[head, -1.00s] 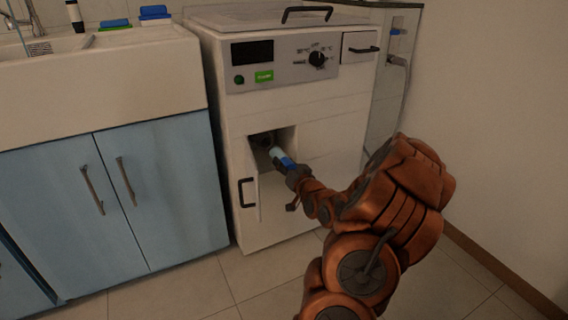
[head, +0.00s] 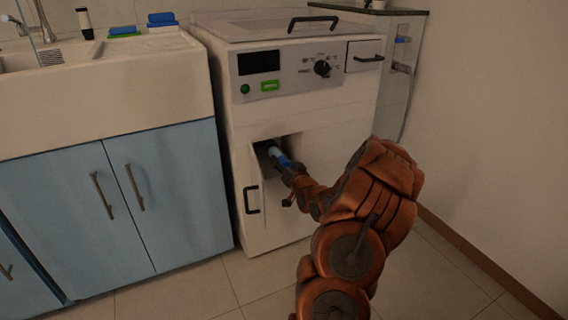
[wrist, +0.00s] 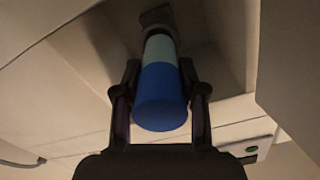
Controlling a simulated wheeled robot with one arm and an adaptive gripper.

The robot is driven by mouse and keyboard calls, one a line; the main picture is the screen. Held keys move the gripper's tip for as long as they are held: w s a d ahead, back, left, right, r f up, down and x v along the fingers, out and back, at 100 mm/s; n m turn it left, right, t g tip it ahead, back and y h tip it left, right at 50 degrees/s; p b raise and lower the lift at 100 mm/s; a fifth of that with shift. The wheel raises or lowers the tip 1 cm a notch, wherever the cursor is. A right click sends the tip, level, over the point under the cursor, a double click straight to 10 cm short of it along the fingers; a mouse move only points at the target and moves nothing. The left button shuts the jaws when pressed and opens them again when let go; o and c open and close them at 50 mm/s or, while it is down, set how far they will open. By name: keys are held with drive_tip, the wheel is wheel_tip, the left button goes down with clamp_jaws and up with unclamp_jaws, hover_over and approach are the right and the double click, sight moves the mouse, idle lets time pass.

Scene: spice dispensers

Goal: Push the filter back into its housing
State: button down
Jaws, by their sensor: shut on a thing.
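The filter (wrist: 160,98) is a cylinder with a blue near end and a pale light-blue body. In the wrist view my gripper (wrist: 160,95) is shut on it, one finger on each side. The filter's far end reaches into the recess of the housing (wrist: 210,60), toward a dark round part. In the head view the filter (head: 281,159) sits at the mouth of the square opening in the white washing machine (head: 330,122). My gripper (head: 292,169) is just outside that opening. The contact at the filter's far end is too dark to tell.
The small hatch door (head: 252,186) with a black handle hangs open at the opening's left side. Blue cabinets (head: 170,190) and a sink counter stand to the left. A wall is at the right, and the tiled floor (head: 200,292) in front is clear.

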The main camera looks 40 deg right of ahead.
sight(274, 153)
drive_tip(key=shift+p+x, duration=1.35)
drive_tip(key=shift+x, duration=1.85)
drive_tip(key=c, duration=0.6)
unclamp_jaws()
drive_tip(key=shift+s, duration=0.1)
drive_tip(key=shift+v, duration=5.95)
drive_tip(key=shift+c, duration=0.2)
